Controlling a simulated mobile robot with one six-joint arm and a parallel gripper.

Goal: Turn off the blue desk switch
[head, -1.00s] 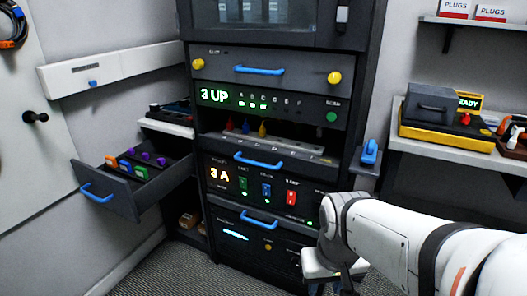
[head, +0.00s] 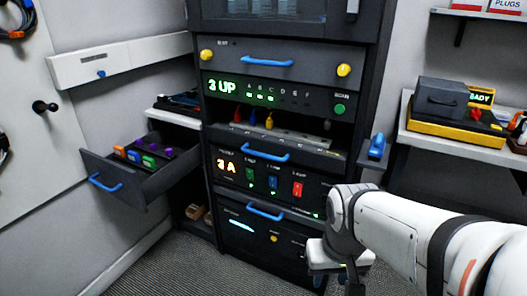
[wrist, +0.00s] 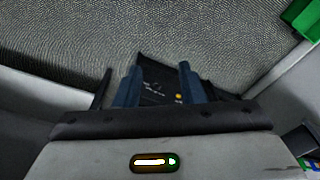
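A blue rocker switch (head: 273,183) sits between a green switch (head: 249,175) and a red switch (head: 297,189) on the lower black panel of the rack. The small labels above them are too blurred to read for certain. A display to their left glows orange. My gripper shows in the wrist view (wrist: 158,82), with two dark blue fingers apart and nothing held between them. In the head view my arm reaches in from the right, its end low in front of the rack's right side. The fingertips are not clear there, and the gripper is apart from the switches.
An open drawer (head: 100,160) with coloured blocks juts out left of the rack. Blue handles (head: 265,153) stick out from the rack front. A blue object (head: 377,147) stands on a small side shelf. A white counter (head: 455,145) is at right. Carpet in front is clear.

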